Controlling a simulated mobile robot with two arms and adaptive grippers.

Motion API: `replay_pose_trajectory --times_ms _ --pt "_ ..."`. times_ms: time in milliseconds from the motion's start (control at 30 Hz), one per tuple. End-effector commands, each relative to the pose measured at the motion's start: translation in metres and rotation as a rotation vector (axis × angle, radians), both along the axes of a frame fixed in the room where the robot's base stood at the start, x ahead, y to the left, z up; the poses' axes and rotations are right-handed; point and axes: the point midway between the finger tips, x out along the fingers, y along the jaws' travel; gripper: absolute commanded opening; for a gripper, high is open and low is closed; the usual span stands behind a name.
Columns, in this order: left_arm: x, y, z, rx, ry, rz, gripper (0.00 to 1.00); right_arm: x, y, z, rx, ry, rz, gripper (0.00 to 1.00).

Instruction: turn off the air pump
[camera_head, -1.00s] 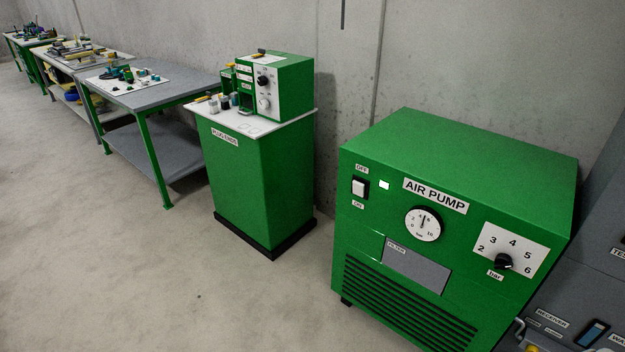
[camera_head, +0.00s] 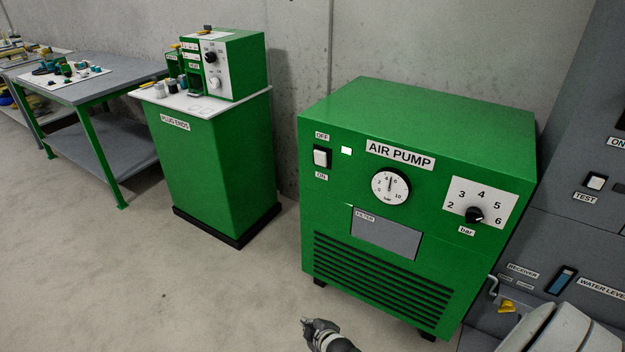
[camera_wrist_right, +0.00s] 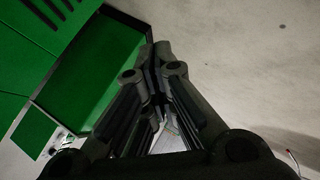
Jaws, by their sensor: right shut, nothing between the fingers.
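The green air pump (camera_head: 345,230) stands against the wall, right of centre in the head view. Its white rocker switch (camera_head: 321,157) sits at the upper left of the front, between the labels OFF above and ON below. A small indicator light (camera_head: 346,151) beside it looks bright. The pressure gauge (camera_head: 390,185) has its needle pointing roughly up. My right gripper (camera_head: 306,322) is low in front of the pump, below the switch and apart from it. In the right wrist view its fingers (camera_wrist_right: 156,50) are shut and empty. My left gripper is not in view.
A black bar knob (camera_head: 474,215) is on the pump's right front. A grey cabinet (camera_head: 565,235) with a TEST switch stands to the right. The green plug ends stand (camera_head: 215,160) and a workbench (camera_head: 108,90) are to the left. The floor in front is clear.

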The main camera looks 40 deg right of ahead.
Motion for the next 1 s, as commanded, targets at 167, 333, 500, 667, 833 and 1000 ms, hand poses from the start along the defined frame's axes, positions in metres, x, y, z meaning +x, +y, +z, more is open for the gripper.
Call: replay_pose_trajectory --times_ms 167,333,500,667,833,1000 --pt "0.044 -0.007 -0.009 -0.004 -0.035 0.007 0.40 0.136 -0.067 0.139 -0.398 -0.342 0.084 0.00" --pt "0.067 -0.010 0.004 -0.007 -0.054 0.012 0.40 0.174 -0.114 0.259 -0.727 -0.509 0.062 0.00" --pt "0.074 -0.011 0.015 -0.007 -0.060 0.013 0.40 0.178 -0.134 0.315 -0.882 -0.560 0.032 0.00" --pt "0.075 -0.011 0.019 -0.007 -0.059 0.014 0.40 0.177 -0.136 0.323 -0.903 -0.562 0.030 0.00" --pt "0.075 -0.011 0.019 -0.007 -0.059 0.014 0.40 0.177 -0.136 0.322 -0.901 -0.561 0.031 0.00" --pt "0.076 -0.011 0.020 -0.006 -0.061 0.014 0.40 0.178 -0.134 0.323 -0.899 -0.562 0.029 0.00"
